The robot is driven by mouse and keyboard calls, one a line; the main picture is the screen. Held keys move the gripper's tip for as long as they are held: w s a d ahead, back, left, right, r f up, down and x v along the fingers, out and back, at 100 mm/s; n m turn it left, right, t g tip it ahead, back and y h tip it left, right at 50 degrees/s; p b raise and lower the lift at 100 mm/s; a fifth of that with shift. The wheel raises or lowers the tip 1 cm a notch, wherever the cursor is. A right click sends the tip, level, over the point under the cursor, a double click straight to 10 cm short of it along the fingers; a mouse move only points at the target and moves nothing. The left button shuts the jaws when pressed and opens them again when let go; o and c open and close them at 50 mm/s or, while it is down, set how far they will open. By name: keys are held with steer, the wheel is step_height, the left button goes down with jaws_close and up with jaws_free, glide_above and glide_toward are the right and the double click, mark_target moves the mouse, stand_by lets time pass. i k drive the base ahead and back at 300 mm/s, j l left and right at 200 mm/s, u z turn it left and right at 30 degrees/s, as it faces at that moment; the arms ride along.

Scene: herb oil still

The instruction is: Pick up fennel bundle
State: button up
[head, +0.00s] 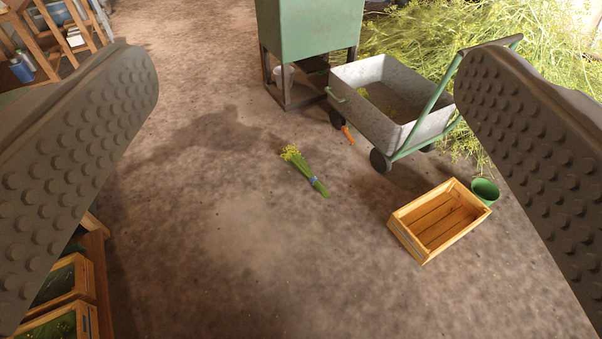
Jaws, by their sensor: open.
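The fennel bundle (307,172) lies on the bare brown floor near the middle of the head view. It has green stalks, yellow flower heads at its upper left end and a blue tie near its lower right end. My gripper (305,85) is open, with one dark studded finger at the left edge and the other at the right edge. Nothing is between the fingers at close range. The bundle shows in the gap between them, well beyond and below the fingertips.
A grey cart (375,102) with a green handle stands behind the bundle, by a green cabinet (308,33) on legs. An empty wooden crate (440,220) and green bucket (485,191) stand right. An orange-handled object (348,134) lies by the cart. Floor left of the bundle is clear.

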mark_target(304, 169)
steer(key=i+l+u, duration=0.1)
steer(key=i+l, duration=0.55)
steer(key=i, duration=0.3)
steer(key=i+l+u, duration=0.15)
steer(key=i+l, duration=0.6)
steer(key=i, duration=0.2)
